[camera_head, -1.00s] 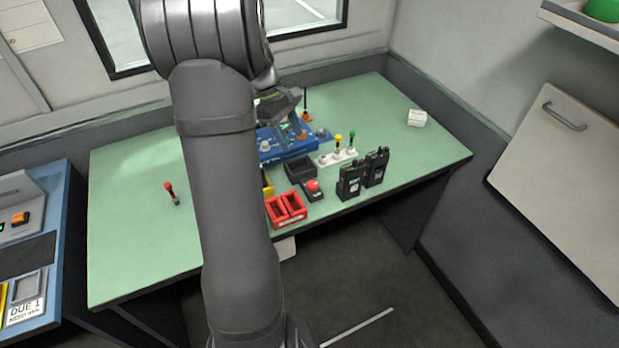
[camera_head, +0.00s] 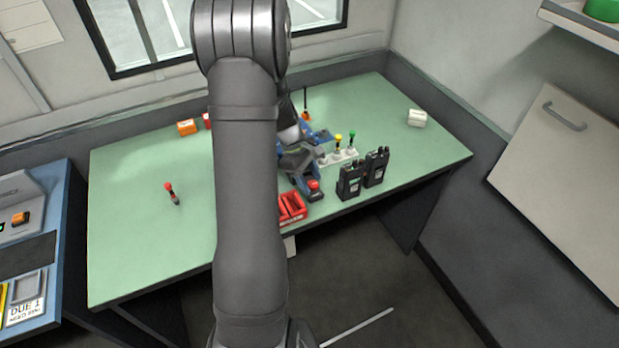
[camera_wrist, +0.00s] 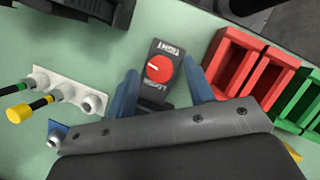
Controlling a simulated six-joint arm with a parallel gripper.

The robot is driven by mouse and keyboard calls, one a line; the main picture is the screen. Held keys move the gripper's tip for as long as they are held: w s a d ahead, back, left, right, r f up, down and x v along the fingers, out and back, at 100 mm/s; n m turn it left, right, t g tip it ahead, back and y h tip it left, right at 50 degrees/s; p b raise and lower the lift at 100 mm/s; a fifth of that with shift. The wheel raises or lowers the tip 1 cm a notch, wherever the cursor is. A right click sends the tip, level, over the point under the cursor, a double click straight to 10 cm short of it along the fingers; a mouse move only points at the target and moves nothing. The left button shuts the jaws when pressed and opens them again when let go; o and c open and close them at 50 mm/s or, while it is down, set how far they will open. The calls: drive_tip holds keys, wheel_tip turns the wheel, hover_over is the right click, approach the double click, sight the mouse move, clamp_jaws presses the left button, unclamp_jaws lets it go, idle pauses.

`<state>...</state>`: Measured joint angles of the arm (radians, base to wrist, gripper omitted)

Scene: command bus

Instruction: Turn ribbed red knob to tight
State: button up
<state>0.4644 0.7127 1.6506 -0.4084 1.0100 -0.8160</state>
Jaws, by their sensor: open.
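The red knob (camera_wrist: 159,69) sits on a small dark block (camera_wrist: 173,52) with white lettering, TIGHT at its top and LOOSE near its bottom in the wrist view. A short white mark on the knob points left there, toward neither word directly. The ribbing is too small to make out. In the head view the knob (camera_head: 313,184) is near the table's front edge. My gripper (camera_wrist: 160,66) is open, with one blue finger left and one right of the knob; I cannot tell how far above it they are. In the head view my gripper (camera_head: 303,172) is partly hidden by my arm.
Red bins (camera_wrist: 246,68) stand close to the right finger, with green bins (camera_wrist: 297,112) beyond. A white strip with yellow and green plugs (camera_wrist: 62,88) lies left. Black radios (camera_head: 350,182) stand right of the knob in the head view. The table's left side is mostly clear.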

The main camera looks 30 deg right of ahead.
drive_tip(key=shift+c, duration=0.5)
drive_tip(key=c, duration=0.9)
drive_tip(key=shift+m, duration=0.3)
drive_tip(key=m, duration=0.1)
drive_tip(key=m+y, duration=0.1)
drive_tip(key=m, duration=0.1)
drive_tip(key=shift+w+d+m+g+y, duration=0.1)
drive_tip(key=shift+d+m+g+y, duration=0.2)
drive_tip(key=shift+m, duration=0.1)
drive_tip(key=m+y, duration=0.1)
drive_tip(key=m, duration=0.2)
drive_tip(key=shift+d+m, duration=0.1)
drive_tip(key=shift+m, duration=0.2)
drive_tip(key=m+y, duration=0.2)
drive_tip(key=m, duration=0.2)
drive_tip(key=shift+d, duration=0.2)
drive_tip(key=shift+m+t+y, duration=0.4)
drive_tip(key=shift+m+y, duration=0.1)
drive_tip(key=shift+m, duration=1.1)
